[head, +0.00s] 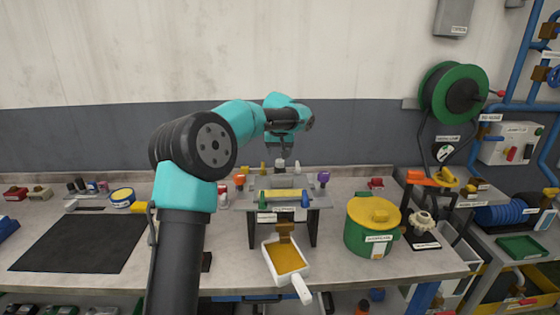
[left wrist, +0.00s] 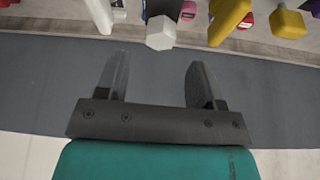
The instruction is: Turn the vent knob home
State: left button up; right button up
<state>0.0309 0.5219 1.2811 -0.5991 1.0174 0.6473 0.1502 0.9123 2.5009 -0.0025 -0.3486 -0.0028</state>
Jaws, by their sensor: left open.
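Several small coloured knobs stand at the back of a small grey stand (head: 318,200) on the bench: an orange one (head: 240,180), a purple one (head: 323,177) and others. I cannot tell which is the vent knob; the labels are too small to read. My left gripper (head: 282,158) hangs above and behind the stand, partly hidden by its own wrist. In the left wrist view it is open and empty (left wrist: 152,80). A white block-ended knob (left wrist: 160,33) and a yellow one (left wrist: 228,22) lie beyond the fingertips, apart from them. My right gripper is out of view.
A green pot with a yellow lid (head: 372,235) stands right of the stand. A white-handled scoop (head: 287,262) lies in front. A dark mat (head: 82,240) covers bare bench at left. A grey wall (head: 360,135) rises behind; a hose reel (head: 453,92) hangs on it.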

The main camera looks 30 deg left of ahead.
aim_at(280, 160)
pick_arm(q)
jog(key=shift+x, duration=2.75)
jog(key=shift+c, duration=0.3)
jog(key=c, duration=0.9)
